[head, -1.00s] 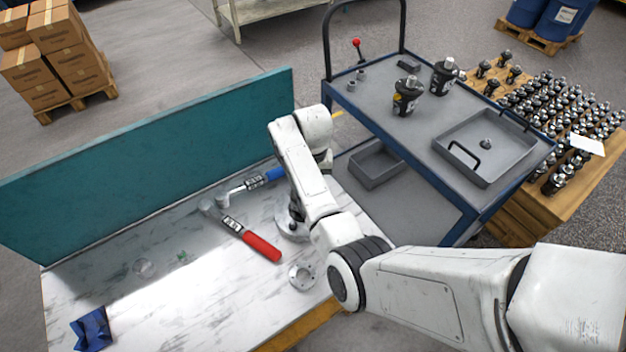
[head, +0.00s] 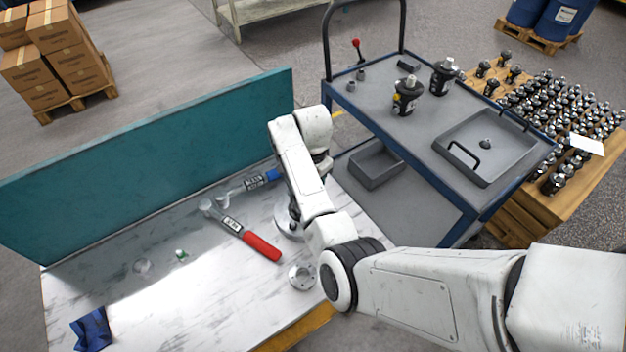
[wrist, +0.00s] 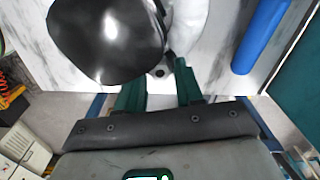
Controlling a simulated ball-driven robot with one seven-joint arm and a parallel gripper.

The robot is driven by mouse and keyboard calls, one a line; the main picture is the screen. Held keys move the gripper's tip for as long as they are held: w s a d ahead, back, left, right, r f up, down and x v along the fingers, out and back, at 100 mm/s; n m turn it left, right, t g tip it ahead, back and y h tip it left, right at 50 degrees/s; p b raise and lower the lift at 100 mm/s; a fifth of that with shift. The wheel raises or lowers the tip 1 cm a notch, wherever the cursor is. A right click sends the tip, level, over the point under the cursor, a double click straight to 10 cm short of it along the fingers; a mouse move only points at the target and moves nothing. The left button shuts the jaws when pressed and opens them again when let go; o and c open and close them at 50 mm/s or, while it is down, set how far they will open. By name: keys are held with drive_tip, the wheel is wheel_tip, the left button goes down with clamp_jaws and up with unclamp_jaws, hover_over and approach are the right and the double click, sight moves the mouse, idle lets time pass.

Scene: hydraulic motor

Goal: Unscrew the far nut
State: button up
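In the wrist view a large glossy black rounded part (wrist: 105,38) fills the upper left, just beyond my gripper (wrist: 159,73). The two green fingers of my gripper stand apart, with a visible gap between them. A small grey piece with a dark centre shows beyond this gap; I cannot tell whether it is the far nut. In the head view my arm hides the gripper and most of a round metal-based part (head: 288,222) on the workbench (head: 215,285).
A red-handled tool (head: 260,246) and a blue-handled tool (head: 262,179) lie on the bench. A loose metal flange (head: 301,277) lies near the front edge. A teal panel (head: 150,165) closes the back. A cart (head: 395,135) stands to the right.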

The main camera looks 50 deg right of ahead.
drive_tip(key=shift+m, duration=0.9)
clamp_jaws()
drive_tip(key=n, duration=0.4)
drive_tip(key=shift+n, duration=0.9)
drive_tip(key=n, duration=0.4)
drive_tip(key=shift+r+n, duration=0.1)
drive_tip(key=shift+n, duration=0.2)
